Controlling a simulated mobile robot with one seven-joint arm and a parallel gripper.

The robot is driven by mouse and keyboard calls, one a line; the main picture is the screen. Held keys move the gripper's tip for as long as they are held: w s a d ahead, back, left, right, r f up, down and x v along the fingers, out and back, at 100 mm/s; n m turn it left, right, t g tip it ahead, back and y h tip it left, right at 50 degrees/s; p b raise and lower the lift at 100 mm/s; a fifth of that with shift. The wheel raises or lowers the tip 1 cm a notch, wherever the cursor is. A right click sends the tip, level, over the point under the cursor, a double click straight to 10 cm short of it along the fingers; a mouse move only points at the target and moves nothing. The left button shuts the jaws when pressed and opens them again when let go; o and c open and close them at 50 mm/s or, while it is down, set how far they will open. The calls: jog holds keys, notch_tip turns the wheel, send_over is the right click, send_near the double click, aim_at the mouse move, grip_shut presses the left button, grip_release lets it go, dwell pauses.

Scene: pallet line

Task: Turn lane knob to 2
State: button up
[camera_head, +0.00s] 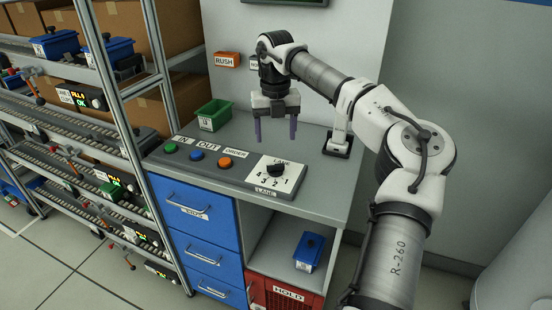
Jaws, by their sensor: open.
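The lane knob (276,170) is a black dial on a white plate (289,179) marked with numbers, at the right end of the grey control panel (215,168). The digits 4, 3 and 2 show along the plate's lower part, with a "LANE" label (267,190) in front. The knob's exact pointer setting is too small to tell. My gripper (276,141) points down above the rear of the panel, behind and above the knob. Its two purple fingers are apart, with nothing between them.
Green (169,147), blue (196,155) and orange (225,162) buttons sit left of the knob. A green bin (213,116) stands behind them. A shelf rack (115,95) with boxes stands close on the left. A lever handle (340,140) rises at the counter's right.

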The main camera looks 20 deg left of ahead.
aim_at(275, 165)
notch_tip(275, 165, down, 10)
jog(key=shift+r+p, duration=0.15)
jog(key=shift+p, duration=0.9)
jog(key=shift+c, duration=0.2)
jog(key=c, duration=0.9)
jog(key=shift+c, duration=0.2)
